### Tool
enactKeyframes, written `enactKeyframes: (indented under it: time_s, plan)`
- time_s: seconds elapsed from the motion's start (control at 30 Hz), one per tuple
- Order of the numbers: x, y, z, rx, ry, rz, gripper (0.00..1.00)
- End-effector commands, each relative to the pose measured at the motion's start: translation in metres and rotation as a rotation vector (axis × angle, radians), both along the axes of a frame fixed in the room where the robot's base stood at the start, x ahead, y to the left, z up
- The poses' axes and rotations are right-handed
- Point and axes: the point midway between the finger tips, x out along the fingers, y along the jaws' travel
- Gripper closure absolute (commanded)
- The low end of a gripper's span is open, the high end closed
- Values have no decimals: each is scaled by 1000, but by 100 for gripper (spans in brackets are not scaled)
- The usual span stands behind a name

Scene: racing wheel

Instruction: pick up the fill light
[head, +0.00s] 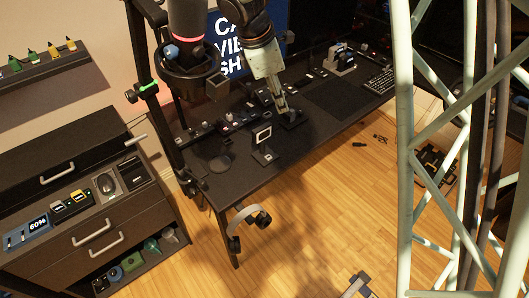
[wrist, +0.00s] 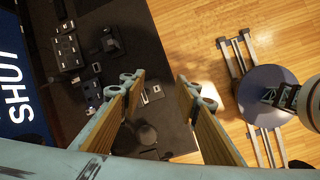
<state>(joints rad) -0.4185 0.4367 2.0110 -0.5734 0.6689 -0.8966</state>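A small upright panel with a bright face and dark frame, which looks like the fill light (head: 262,135), stands on a dark base near the front edge of the black desk (head: 293,148). My gripper (head: 283,109) is above the desk, up and to the right of the panel in the head view, and apart from it. In the wrist view my gripper (wrist: 160,80) is open, its fingers wide apart with nothing held. A small light-edged item (wrist: 152,94), likely the same panel, shows below between the fingers.
A monitor (head: 231,50) stands at the desk's back. A round dark disc (head: 219,163) lies left of the panel. Small devices line the desk behind it. Headphones (head: 248,218) hang at the front edge. A drawer cabinet (head: 85,205) stands left. The floor in front is mostly clear.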

Motion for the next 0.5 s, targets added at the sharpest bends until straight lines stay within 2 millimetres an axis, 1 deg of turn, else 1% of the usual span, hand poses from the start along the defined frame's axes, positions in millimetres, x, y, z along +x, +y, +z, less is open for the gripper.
enactKeyframes:
  time_s: [0.03,0.2,0.5]
  plan:
    - [4,7,-7,-10,10,29,70]
    - [19,30,-30,-44,38,135,70]
    - [39,69,-75,-103,86,320,70]
